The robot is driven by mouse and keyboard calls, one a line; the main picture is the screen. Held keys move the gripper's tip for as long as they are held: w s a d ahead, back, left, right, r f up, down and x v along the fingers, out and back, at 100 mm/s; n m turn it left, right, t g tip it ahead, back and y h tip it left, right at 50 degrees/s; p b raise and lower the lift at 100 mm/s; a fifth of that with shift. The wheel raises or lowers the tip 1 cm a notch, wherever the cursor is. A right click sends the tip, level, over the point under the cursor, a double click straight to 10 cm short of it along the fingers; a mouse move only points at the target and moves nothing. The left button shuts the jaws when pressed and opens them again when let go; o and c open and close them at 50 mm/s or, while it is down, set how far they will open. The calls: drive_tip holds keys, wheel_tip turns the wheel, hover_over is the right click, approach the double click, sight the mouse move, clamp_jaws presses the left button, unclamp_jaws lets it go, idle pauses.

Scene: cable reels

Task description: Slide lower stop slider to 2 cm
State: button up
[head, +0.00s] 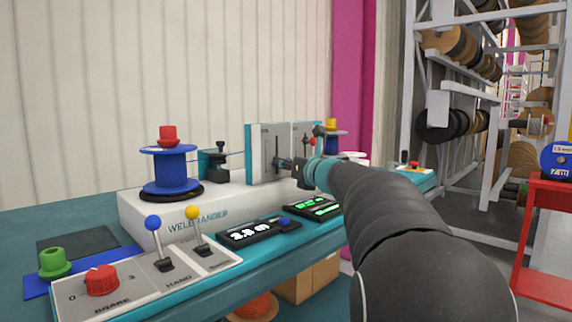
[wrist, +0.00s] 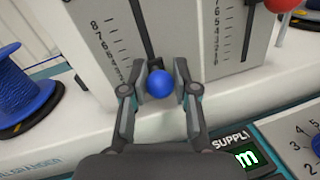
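A light grey panel (wrist: 95,40) with a numbered scale and a dark vertical slot fills the upper middle of the wrist view. A blue ball knob (wrist: 160,84) sits in front of the slot's lower part. My gripper (wrist: 159,68) has one finger on each side of the knob, with narrow gaps beside it, and looks open. In the head view my gripper (head: 296,165) is at the panel (head: 262,152) and hides the knob. A second scaled panel (wrist: 232,45) stands to the right with a red ball knob (wrist: 281,5). No label naming either slider is readable.
A blue spool (head: 168,168) stands left on the white machine. Front controls include blue (head: 153,223) and yellow (head: 192,212) levers, a red dial (head: 102,281) and displays (head: 258,232). A shelf rack (head: 460,70) with reels and a red cart (head: 545,240) stand right.

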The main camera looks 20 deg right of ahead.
drive_tip(key=shift+o, duration=1.4)
drive_tip(key=s+d, duration=0.1)
drive_tip(key=s, duration=1)
drive_tip(key=shift+s+d, duration=0.35)
drive_tip(key=shift+s, duration=0.05)
drive_tip(key=shift+f, duration=0.1)
